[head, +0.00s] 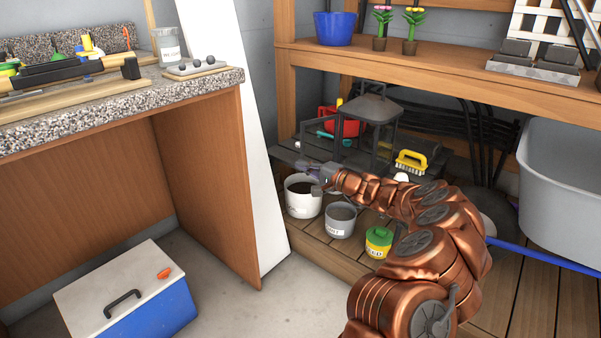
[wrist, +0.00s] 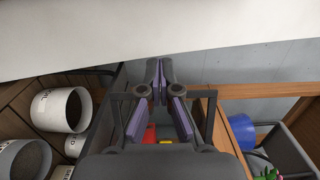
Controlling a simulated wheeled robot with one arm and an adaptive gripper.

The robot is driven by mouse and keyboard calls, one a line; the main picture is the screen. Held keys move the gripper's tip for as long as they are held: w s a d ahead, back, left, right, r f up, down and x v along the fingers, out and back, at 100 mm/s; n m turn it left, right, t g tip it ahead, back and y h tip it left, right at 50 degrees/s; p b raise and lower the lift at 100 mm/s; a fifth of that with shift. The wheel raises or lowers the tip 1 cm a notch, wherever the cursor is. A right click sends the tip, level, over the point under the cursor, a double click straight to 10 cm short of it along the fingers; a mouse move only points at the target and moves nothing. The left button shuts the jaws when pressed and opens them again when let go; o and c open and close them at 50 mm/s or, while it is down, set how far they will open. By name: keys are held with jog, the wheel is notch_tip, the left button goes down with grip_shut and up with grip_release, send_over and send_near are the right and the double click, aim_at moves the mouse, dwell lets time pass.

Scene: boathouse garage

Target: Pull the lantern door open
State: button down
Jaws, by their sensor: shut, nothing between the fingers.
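The dark grey lantern (head: 374,108) with a peaked roof stands on a dark low surface under the wooden shelf, behind my forearm. A thin dark frame shows at its left side in the head view; I cannot tell for certain whether it is the door or how far it stands open. My gripper (head: 303,166) is left of the lantern and in front of it, above the pots. In the wrist view my gripper (wrist: 160,82) has its purple-padded fingertips together and empty. Dark frame bars (wrist: 120,104) show on both sides of the fingers there.
A white pot (head: 303,203), a grey pot (head: 340,224) and a green-lidded tin (head: 378,242) stand below my gripper. A yellow brush (head: 411,161) and a red container (head: 338,126) are near the lantern. A white panel (head: 226,110) leans at the left.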

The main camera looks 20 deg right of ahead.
jog(key=shift+s+a, duration=0.7)
jog(key=shift+s, duration=0.25)
jog(key=shift+s+a, duration=0.65)
jog(key=shift+s, duration=0.3)
